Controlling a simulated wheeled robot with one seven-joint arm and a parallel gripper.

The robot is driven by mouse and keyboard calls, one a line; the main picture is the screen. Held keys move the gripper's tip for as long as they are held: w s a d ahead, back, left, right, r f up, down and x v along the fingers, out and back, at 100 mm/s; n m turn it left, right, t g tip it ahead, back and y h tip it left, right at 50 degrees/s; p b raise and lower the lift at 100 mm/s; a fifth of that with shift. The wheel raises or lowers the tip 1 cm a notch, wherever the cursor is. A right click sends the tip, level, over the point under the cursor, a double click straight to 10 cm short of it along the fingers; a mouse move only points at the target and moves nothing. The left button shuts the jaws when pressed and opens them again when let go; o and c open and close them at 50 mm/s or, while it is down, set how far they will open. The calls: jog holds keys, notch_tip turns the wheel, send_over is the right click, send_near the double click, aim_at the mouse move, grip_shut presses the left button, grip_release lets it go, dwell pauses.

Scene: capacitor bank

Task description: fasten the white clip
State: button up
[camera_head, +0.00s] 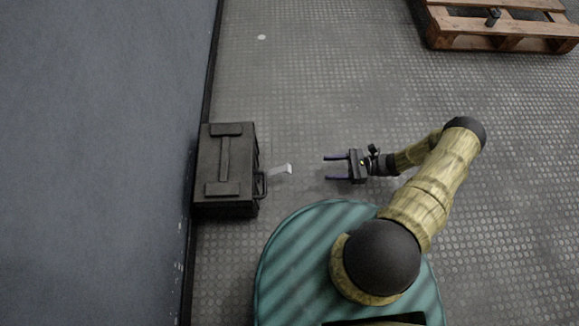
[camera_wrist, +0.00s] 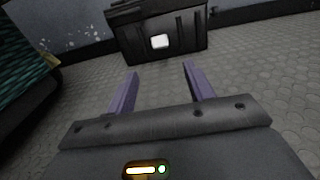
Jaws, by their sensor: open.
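In the wrist view the clip (camera_wrist: 160,41) shows as a small pale rectangle on the front of the box (camera_wrist: 136,37). My gripper (camera_head: 325,168) is open and empty, to the right of the clip and apart from it, its fingers pointing at the box. In the wrist view its two purple fingers (camera_wrist: 160,69) are spread below the clip. How the clip joins the box is too small to tell.
The box stands against a blue-grey wall (camera_head: 100,150) on the left. The studded floor (camera_head: 320,90) between is mostly clear.

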aim_at(291, 169)
jog(key=a+p, duration=0.1)
jog(key=a, duration=0.3)
jog(key=a+p, duration=0.1)
jog(key=a, duration=0.4)
jog(key=a+p, duration=0.1)
jog(key=a, duration=0.4)
jog(key=shift+w+a, duration=0.25)
grip_shut()
